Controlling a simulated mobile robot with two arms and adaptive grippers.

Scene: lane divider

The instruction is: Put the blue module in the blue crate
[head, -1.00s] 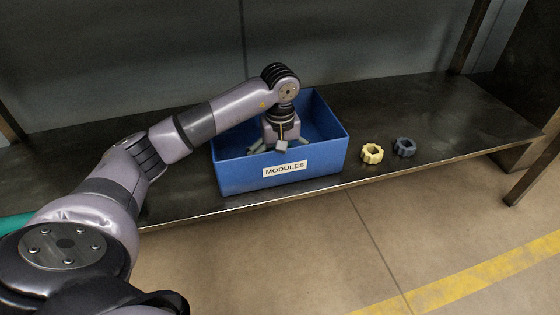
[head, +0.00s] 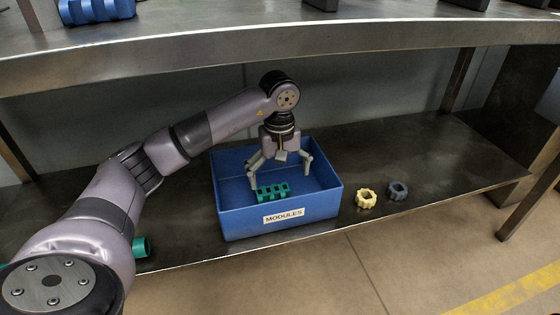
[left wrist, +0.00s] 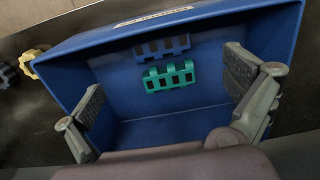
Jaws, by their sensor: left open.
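The blue crate (head: 235,222), labelled MODULES, stands on the lower shelf. A blue module (left wrist: 162,47) lies inside it near the labelled wall in the left wrist view; the front wall hides it in the head view. A green module (head: 271,192) lies beside it on the crate floor and also shows in the left wrist view (left wrist: 168,76). My left gripper (head: 281,178) points down into the crate with its fingers spread wide, holding nothing. Both fingers show at the sides in the left wrist view (left wrist: 165,92). My right gripper is out of view.
A yellow ring-shaped part (head: 366,199) and a dark grey one (head: 397,190) lie right of the crate on the lower shelf (head: 450,150). A teal cylinder (head: 141,247) is partly behind my arm. The upper shelf (head: 300,42) carries a blue ribbed part (head: 97,10) and dark objects.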

